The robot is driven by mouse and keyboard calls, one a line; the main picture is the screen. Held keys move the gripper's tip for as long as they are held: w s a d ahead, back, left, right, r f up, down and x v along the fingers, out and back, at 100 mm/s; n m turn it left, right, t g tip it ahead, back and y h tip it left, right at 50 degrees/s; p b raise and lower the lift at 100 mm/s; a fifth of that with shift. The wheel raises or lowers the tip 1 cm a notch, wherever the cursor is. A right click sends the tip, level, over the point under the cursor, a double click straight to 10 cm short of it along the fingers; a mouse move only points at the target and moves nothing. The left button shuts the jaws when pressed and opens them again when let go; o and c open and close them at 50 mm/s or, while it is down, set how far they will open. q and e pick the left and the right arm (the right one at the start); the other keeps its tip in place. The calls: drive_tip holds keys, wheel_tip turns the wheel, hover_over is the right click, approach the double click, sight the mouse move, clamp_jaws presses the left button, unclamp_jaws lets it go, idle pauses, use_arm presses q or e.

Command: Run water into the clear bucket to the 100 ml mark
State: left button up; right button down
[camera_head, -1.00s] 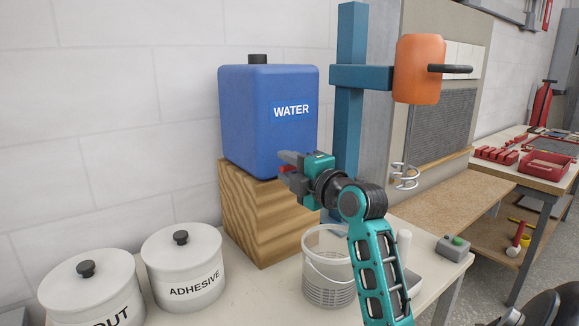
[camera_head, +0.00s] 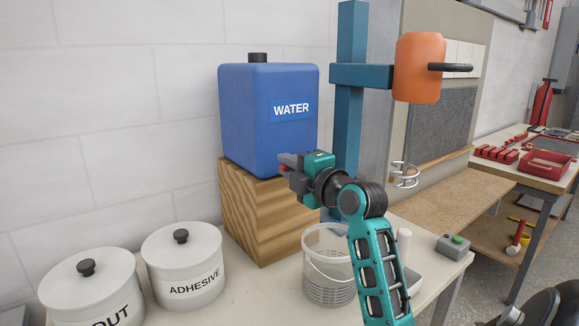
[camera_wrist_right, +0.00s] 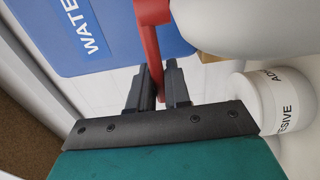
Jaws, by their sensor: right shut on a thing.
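The blue water tank (camera_head: 270,120) stands on a wooden block, lettered WATER. My right gripper (camera_head: 286,162) is at its lower front corner. In the right wrist view the right gripper (camera_wrist_right: 162,75) is shut on the red tap lever (camera_wrist_right: 152,45); a bit of the red lever (camera_head: 282,169) shows in the head view. The clear bucket (camera_head: 318,243), with a wire handle, stands upright on the bench below the gripper, its right side partly behind my forearm. I cannot make out a stream, a water level or the 100 ml mark. My left gripper is out of view.
The wooden block (camera_head: 255,215) carries the tank. Two white lidded pots stand left, one the ADHESIVE pot (camera_head: 190,270). A blue post (camera_head: 347,130) rises behind my wrist. A grey box with a green button (camera_head: 454,245) sits at the bench's right end.

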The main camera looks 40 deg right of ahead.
drive_tip(key=shift+s+d+f+n+y+b, duration=0.15)
drive_tip(key=shift+s+n+y+b, duration=0.2)
drive_tip(key=shift+b, duration=0.35)
drive_tip(key=n+y+b, duration=0.1)
drive_tip(key=y+b, duration=0.2)
drive_tip(key=shift+s+n, duration=0.35)
drive_tip(key=shift+s, duration=0.05)
drive_tip(key=c, duration=1.2)
unclamp_jaws()
drive_tip(key=shift+c, duration=0.2)
drive_tip(key=shift+o, duration=0.4)
